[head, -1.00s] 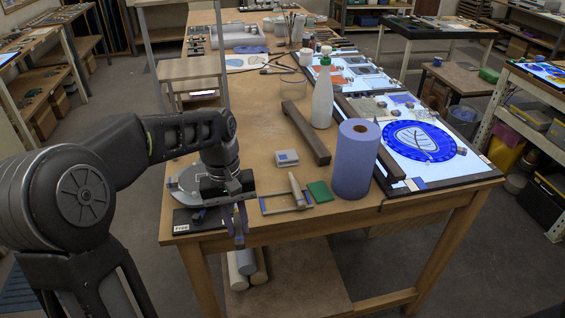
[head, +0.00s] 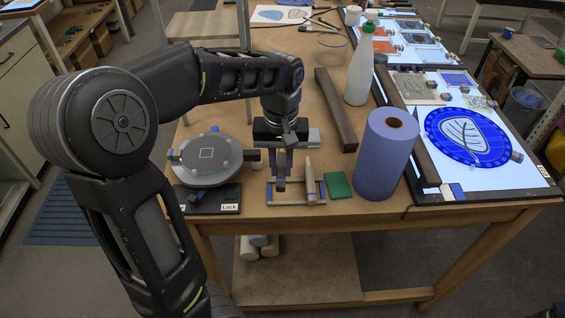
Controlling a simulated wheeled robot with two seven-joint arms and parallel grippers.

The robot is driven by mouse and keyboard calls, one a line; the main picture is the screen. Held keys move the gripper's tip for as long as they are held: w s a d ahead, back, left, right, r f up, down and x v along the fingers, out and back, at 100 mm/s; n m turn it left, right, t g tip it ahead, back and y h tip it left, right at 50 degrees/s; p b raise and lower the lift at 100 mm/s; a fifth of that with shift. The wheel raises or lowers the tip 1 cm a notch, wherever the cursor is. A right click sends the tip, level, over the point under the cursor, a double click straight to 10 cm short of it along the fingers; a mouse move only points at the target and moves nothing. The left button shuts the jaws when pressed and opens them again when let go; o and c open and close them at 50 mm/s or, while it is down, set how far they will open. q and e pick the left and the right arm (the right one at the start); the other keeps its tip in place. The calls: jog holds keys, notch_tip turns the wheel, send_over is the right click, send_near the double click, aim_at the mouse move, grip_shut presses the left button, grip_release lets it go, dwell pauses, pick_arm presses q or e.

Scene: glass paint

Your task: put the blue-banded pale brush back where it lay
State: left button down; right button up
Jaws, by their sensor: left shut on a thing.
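My left gripper (head: 281,186) points down over the left part of a small blue-ended rack (head: 296,202) near the table's front edge. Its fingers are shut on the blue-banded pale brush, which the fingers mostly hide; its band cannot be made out. Another pale, slim tool (head: 310,182) lies across the right part of the rack, just right of the fingers. Whether the held brush touches the rack cannot be told. My right gripper is not in view.
A green pad (head: 338,184) and a blue paper roll (head: 385,155) stand close to the right. A grey turntable (head: 205,170) is to the left. A dark wooden bar (head: 335,110) and a white bottle (head: 359,70) are behind. A light table (head: 510,182) lies far right.

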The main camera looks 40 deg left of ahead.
pick_arm(q)
jog(key=shift+f+b, duration=1.3)
jog(key=shift+f, duration=0.3)
jog(key=shift+f+b, duration=0.6)
jog(key=shift+f, duration=0.15)
jog(key=shift+f, duration=0.45)
jog(key=c, duration=1.2)
grip_release()
